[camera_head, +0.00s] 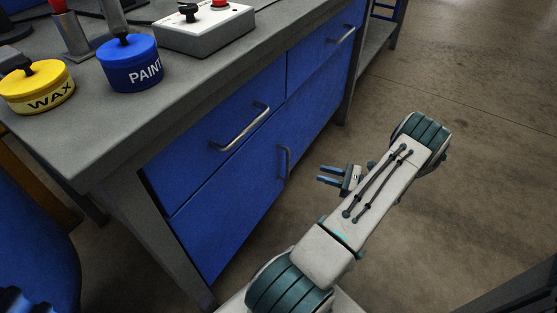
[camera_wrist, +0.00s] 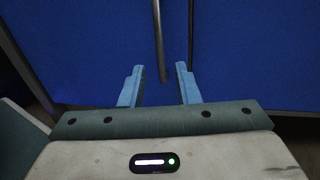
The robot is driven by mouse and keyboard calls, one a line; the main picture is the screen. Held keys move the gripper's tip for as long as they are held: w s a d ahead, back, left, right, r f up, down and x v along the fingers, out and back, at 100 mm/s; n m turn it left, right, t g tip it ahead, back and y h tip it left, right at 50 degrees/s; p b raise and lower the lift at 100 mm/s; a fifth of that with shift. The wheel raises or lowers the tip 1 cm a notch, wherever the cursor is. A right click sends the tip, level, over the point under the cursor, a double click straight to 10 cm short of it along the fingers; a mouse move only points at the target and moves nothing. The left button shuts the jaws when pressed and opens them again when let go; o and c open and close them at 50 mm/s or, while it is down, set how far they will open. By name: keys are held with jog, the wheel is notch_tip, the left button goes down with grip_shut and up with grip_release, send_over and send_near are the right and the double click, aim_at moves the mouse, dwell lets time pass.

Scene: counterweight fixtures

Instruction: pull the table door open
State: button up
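The table (camera_head: 105,135) has a grey top and blue fronts. The blue door (camera_head: 225,225) sits below the drawers and looks closed. Its dark upright bar handle (camera_head: 285,163) also shows in the wrist view (camera_wrist: 158,40). My gripper (camera_head: 320,175) is open and empty, its blue fingers pointing at the door front. In the head view the fingertips are apart from the handle, to its right and slightly lower. In the wrist view the lower end of the handle appears between the two fingertips (camera_wrist: 159,72).
Above the door are drawers with bar handles (camera_head: 240,128) (camera_head: 345,33). On the tabletop stand a yellow WAX tin (camera_head: 38,92), a blue PAINT tin (camera_head: 130,65) and a control box (camera_head: 205,28). The floor (camera_head: 490,130) right of my arm is mostly clear.

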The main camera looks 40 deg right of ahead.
jog(key=b, duration=0.4)
send_over(287, 178)
jog(key=shift+w+d, duration=0.25)
jog(key=shift+d, duration=0.05)
grip_shut()
